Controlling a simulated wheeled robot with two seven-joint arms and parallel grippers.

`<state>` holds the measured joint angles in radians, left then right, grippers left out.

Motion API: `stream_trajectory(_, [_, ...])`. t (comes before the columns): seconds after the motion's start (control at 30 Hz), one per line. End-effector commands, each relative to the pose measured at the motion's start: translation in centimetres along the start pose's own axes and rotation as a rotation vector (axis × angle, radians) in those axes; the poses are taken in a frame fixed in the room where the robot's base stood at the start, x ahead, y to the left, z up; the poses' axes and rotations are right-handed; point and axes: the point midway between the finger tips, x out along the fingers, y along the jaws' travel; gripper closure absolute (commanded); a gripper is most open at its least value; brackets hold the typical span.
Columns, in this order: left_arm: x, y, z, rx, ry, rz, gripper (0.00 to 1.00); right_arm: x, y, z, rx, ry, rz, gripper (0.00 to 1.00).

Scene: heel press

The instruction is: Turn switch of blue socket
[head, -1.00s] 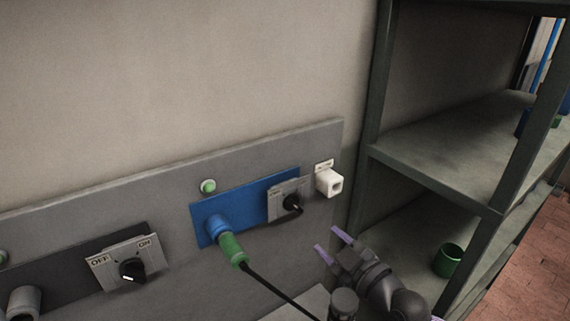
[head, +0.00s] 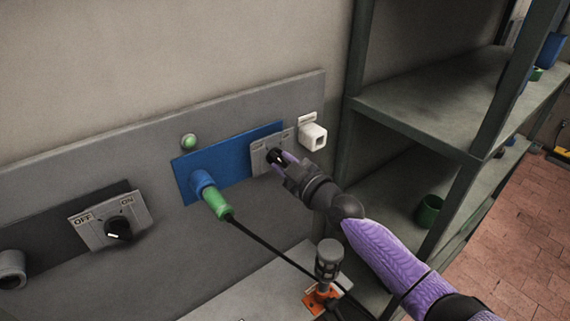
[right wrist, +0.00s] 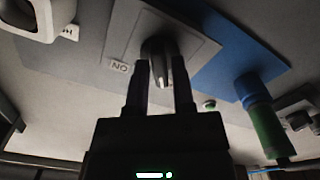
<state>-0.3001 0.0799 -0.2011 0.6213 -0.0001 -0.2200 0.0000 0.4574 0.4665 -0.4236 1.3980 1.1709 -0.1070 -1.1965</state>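The blue socket panel (head: 240,152) is on the grey wall board, with a blue connector and green plug (head: 216,204) in it. Its switch plate (head: 259,161) is at the panel's right end. My right gripper (head: 279,157) is at this switch and partly covers its black knob (head: 273,155). In the right wrist view the two fingers (right wrist: 161,78) stand apart, one on each side of the knob (right wrist: 156,48). A gap seems to show beside the knob; firm contact cannot be made out. An ON label (right wrist: 120,67) shows on the plate. My left gripper is not in view.
Another OFF/ON switch (head: 112,222) is at the left. A black cable (head: 262,243) hangs from the plug.

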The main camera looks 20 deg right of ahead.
Motion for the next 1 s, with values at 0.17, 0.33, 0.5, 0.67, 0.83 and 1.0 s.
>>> stream_trajectory(0.17, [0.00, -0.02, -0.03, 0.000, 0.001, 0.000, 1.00, -0.02, 0.00, 0.01, 0.000, 0.000, 0.000, 1.00])
stream_trajectory(0.33, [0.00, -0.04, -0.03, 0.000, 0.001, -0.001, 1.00, -0.02, 0.00, 0.02, 0.000, 0.000, 0.000, 1.00])
stream_trajectory(0.5, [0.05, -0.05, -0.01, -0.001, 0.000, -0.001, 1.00, -0.02, -0.01, 0.03, 0.013, 0.000, 0.000, 1.00])
stream_trajectory(0.67, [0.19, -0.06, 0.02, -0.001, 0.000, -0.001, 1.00, -0.02, -0.02, 0.05, 0.070, 0.000, 0.001, 1.00])
stream_trajectory(0.83, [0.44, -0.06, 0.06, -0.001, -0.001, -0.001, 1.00, -0.01, -0.09, 0.09, 0.186, 0.000, 0.000, 1.00])
stream_trajectory(1.0, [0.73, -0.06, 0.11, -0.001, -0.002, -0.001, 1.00, -0.01, -0.07, 0.10, 0.343, 0.000, 0.001, 1.00])
